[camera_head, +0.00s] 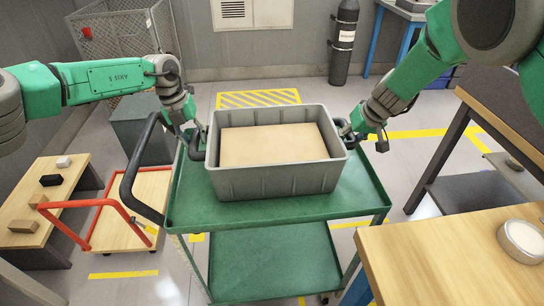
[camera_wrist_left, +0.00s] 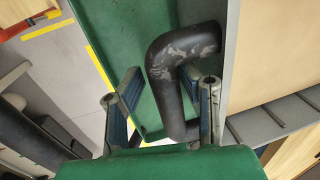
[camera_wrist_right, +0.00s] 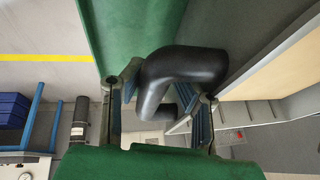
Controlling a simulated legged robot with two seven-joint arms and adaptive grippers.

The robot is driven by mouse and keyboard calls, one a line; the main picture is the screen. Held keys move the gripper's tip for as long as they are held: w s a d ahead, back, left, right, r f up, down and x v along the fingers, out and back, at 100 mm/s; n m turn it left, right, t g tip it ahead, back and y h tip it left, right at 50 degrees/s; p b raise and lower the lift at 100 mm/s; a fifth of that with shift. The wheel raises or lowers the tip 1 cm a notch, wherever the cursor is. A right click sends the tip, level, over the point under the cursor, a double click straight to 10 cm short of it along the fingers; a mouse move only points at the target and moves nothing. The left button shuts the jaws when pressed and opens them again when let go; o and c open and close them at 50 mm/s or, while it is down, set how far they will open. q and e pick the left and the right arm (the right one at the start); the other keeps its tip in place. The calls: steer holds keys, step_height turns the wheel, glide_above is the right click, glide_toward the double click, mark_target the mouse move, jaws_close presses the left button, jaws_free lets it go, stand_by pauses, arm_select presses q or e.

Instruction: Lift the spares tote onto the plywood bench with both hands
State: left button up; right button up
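The grey spares tote (camera_head: 275,181) stands on the top shelf of a green cart, with a flat tan panel or box inside it. Black handles stick out from its two ends. My left gripper (camera_head: 193,140) is at the left handle; the left wrist view shows its fingers (camera_wrist_left: 165,95) apart, one on each side of the black handle (camera_wrist_left: 183,55). My right gripper (camera_head: 362,138) is at the right handle; its fingers (camera_wrist_right: 158,100) are spread around the black handle (camera_wrist_right: 185,68). A light plywood bench top (camera_head: 440,262) is at the lower right.
The green cart (camera_head: 270,212) has a black push handle (camera_head: 130,190) at its left. A round tin (camera_head: 521,240) sits on the plywood top. A dark-framed table (camera_head: 470,150) stands right. A low bench with blocks (camera_head: 40,205) and a red-handled trolley (camera_head: 130,215) are left.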

arm_select(q)
jaws_close()
arm_select(e)
jaws_close()
arm_select(q)
steer(key=shift+d, duration=0.15)
arm_select(e)
steer(key=shift+w+d, duration=0.1)
steer(key=shift+d, duration=0.1)
arm_select(q)
steer(key=shift+d, duration=0.15)
arm_select(e)
steer(key=shift+d, duration=0.1)
arm_select(q)
steer(key=shift+w+d+r, duration=0.1)
steer(key=shift+w+r, duration=0.1)
arm_select(e)
steer(key=shift+w+d+r, duration=0.15)
steer(key=shift+w, duration=0.05)
arm_select(q)
steer(key=shift+r, duration=0.15)
arm_select(e)
steer(key=shift+r, duration=0.1)
